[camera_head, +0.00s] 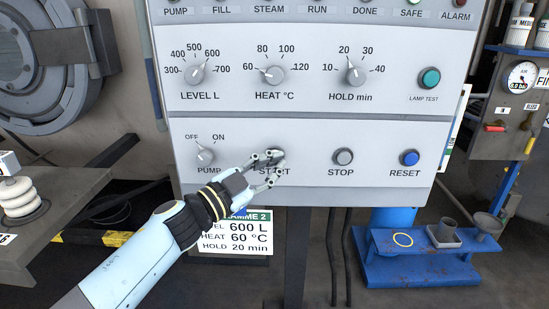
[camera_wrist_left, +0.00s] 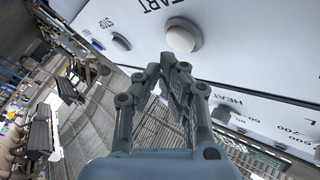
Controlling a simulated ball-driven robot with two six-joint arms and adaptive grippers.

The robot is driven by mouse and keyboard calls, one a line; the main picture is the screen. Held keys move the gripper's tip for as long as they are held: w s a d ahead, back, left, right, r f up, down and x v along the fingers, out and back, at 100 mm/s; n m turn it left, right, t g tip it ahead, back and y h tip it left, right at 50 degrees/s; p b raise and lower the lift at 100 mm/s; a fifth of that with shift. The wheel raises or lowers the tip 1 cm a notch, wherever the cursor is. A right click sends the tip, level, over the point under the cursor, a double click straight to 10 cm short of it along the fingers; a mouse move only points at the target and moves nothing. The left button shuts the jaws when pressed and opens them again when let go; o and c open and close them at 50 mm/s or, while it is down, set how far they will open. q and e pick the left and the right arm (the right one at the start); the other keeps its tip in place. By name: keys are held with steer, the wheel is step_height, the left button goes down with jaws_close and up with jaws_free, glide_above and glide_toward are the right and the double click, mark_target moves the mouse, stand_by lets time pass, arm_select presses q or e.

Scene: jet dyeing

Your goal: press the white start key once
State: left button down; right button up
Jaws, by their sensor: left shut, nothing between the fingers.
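The white start key (camera_wrist_left: 183,36) is a round raised button on the pale panel, with part of the START label above it in the left wrist view. In the head view my left gripper (camera_head: 277,166) covers most of the key and part of its label. In the left wrist view the closed fingertips (camera_wrist_left: 175,65) are just below the key in the picture. The fingers are shut and hold nothing. I cannot tell whether they touch the key. My right gripper is not in view.
The grey STOP key (camera_head: 343,157) and blue RESET key (camera_head: 410,158) sit to the right on the same row. The PUMP switch (camera_head: 204,154) is to the left. Three dials, including HEAT (camera_head: 274,75), are above. A programme card (camera_head: 248,236) hangs below the panel.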

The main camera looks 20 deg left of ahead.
arm_select(q)
steer(key=shift+w+a, duration=0.1)
steer(key=shift+w, duration=0.3)
steer(key=shift+w+a, duration=0.1)
steer(key=shift+w, duration=0.3)
stand_by(0.6)
stand_by(0.4)
steer(key=shift+s+d+p, duration=0.25)
steer(key=shift+s+p, duration=0.3)
steer(key=shift+s, duration=0.3)
steer(key=s+p, duration=0.1)
steer(key=s, duration=0.1)
steer(key=s+d+p, duration=0.1)
steer(key=s, duration=0.1)
steer(key=shift+s+d, duration=0.15)
steer(key=shift+s, duration=0.25)
